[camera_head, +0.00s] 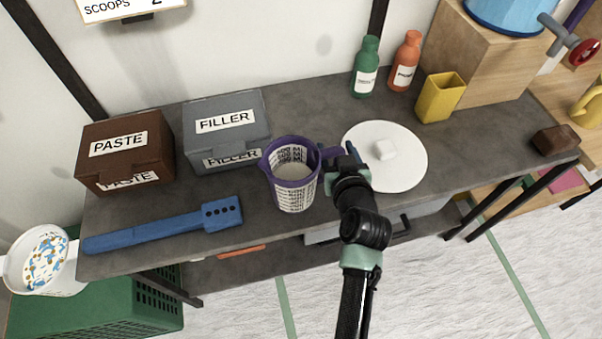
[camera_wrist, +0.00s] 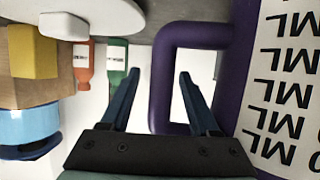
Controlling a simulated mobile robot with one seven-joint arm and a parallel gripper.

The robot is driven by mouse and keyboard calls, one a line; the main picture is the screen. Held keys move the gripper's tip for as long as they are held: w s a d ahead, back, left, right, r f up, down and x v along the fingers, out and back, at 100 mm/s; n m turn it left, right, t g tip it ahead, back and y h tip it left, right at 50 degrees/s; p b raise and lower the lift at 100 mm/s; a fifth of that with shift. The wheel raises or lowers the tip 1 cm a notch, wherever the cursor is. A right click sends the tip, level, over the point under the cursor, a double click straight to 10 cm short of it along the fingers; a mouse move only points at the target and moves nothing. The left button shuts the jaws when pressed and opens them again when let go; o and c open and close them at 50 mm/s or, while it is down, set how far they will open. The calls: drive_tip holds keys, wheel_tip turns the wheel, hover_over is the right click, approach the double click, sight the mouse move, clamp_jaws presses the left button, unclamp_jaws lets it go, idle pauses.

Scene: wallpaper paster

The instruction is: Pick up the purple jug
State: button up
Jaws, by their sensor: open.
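The purple jug (camera_head: 294,191) stands upright on the grey workbench (camera_head: 285,232), with a white body, black ML markings, a purple rim and pale contents. Its purple handle (camera_head: 330,153) points right towards my gripper (camera_head: 339,164). In the wrist view the jug's marked side (camera_wrist: 285,85) fills the right edge, and the handle (camera_wrist: 160,70) forms a squared loop. My gripper (camera_wrist: 155,80) is open, with the outer bar of the handle between its two dark blue fingers. One finger shows against the loop's opening, the other outside it. I see no clear contact.
Left of the jug are a grey FILLER box (camera_head: 226,130), a brown PASTE box (camera_head: 126,150) and a blue flat tool (camera_head: 160,227). A white disc (camera_head: 405,170) with a small white block lies right of my gripper. Green and orange bottles (camera_head: 366,68) and a yellow container (camera_head: 440,98) stand behind.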

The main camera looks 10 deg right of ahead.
clamp_jaws()
idle(1.1)
drive_tip(key=shift+r, duration=0.1)
